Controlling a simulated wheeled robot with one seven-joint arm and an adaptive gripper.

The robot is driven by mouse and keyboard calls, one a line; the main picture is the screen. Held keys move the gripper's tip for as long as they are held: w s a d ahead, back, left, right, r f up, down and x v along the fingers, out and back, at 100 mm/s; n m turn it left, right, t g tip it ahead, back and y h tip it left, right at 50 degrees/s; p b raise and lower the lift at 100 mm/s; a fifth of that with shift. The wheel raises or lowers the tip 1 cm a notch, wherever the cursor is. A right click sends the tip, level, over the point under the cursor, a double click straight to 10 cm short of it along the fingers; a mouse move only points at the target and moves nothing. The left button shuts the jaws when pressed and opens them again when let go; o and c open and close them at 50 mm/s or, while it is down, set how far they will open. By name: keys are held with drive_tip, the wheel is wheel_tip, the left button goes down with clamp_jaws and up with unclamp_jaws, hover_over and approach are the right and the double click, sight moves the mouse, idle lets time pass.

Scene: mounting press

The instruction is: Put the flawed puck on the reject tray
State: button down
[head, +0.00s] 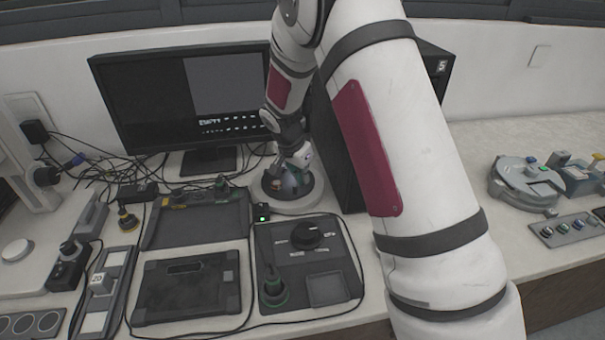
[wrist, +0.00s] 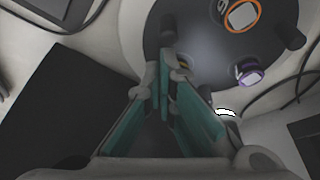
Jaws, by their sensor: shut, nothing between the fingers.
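My gripper (head: 300,160) is shut and empty, pointing down over a round dark holder (head: 268,190) on a pale base. In the wrist view its teal-padded fingers (wrist: 169,78) meet over the edge of this holder (wrist: 200,55). An orange-ringed puck (wrist: 241,16) and a purple-ringed puck (wrist: 250,74) sit on the holder. A yellowish piece shows just behind the fingertips, mostly hidden by them. I cannot tell which puck is flawed. Two dark flat trays or panels, a rear one (head: 215,225) and a front one (head: 190,300), lie left of the holder; neither is clearly marked as reject.
A monitor (head: 150,100) and a black cabinet (head: 345,150) stand behind. A control panel with a knob (head: 330,265) lies in front of the holder. Cables cross the bench. A grey round device (head: 525,185) stands at right. My arm hides the middle of the bench.

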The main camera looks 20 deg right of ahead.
sight(290, 194)
drive_tip(key=shift+s+a+m+b, duration=0.1)
drive_tip(key=shift+a+m+b, duration=0.3)
drive_tip(key=shift+m, duration=0.2)
idle(0.6)
drive_tip(key=shift+s+a+m+g+b, duration=0.1)
drive_tip(key=shift+a+m+g+b, duration=0.35)
drive_tip(key=shift+m, duration=0.55)
drive_tip(key=shift+s+a+m+g+b, duration=0.1)
drive_tip(key=shift+a+m+g+b, duration=0.4)
drive_tip(key=shift+m, duration=0.5)
drive_tip(key=shift+w+a+m+g+b, duration=0.15)
drive_tip(key=shift+a+m+g+b, duration=0.15)
drive_tip(key=shift+a+m, duration=0.55)
drive_tip(key=shift+w+a+m+g+b, duration=0.1)
drive_tip(key=shift+a+m+g+b, duration=0.15)
drive_tip(key=shift+m, duration=1)
drive_tip(key=shift+a, duration=0.25)
drive_tip(key=shift+w+a, duration=0.15)
drive_tip(key=shift+a, duration=0.05)
drive_tip(key=shift+r, duration=0.1)
